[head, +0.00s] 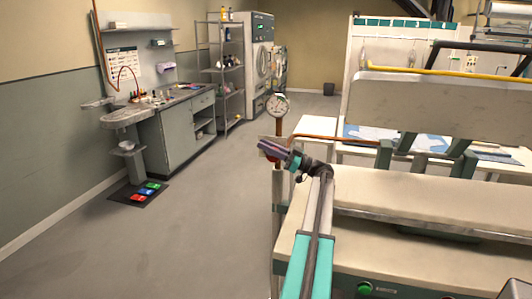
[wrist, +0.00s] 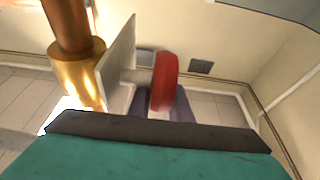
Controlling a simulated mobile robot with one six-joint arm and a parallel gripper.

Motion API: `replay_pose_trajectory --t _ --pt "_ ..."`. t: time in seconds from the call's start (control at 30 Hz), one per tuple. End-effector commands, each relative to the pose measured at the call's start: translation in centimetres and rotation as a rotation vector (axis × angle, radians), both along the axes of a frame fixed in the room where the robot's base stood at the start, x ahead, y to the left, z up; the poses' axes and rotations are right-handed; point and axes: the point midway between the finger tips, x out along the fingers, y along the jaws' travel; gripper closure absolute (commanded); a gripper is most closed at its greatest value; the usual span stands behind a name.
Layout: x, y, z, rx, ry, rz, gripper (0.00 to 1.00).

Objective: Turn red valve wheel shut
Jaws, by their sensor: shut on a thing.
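The red valve wheel (wrist: 165,82) shows edge-on in the wrist view, on a pale stem beside a flat pale plate and a brass fitting (wrist: 78,75) on a copper pipe (wrist: 66,22). My gripper (wrist: 168,106) is shut on the wheel, its dark purplish fingers at the wheel's lower part. In the head view my gripper (head: 268,148) reaches forward to the post below the round gauge (head: 277,105). The wheel is largely hidden there by the gripper. How far the wheel is turned cannot be told.
A pale pressing machine (head: 440,190) stands close on the right, beside my arm. White tables (head: 315,130) are behind the post. A grey cabinet (head: 180,125) and metal shelves (head: 228,75) line the left wall.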

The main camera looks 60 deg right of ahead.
Motion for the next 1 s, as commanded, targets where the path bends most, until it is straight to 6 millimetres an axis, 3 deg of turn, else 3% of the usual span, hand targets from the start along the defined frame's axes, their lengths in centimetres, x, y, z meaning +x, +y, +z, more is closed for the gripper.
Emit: replay_pose_trajectory --t 0.57,0.6,0.7,1.0 --pt "-0.22 -0.04 0.19 0.013 -0.045 0.001 1.00" --pt "-0.22 -0.04 0.19 0.013 -0.045 0.001 0.77" --pt "-0.22 -0.04 0.17 0.013 -0.045 0.001 0.63" --pt "-0.21 -0.04 0.17 0.014 -0.044 0.001 0.63"
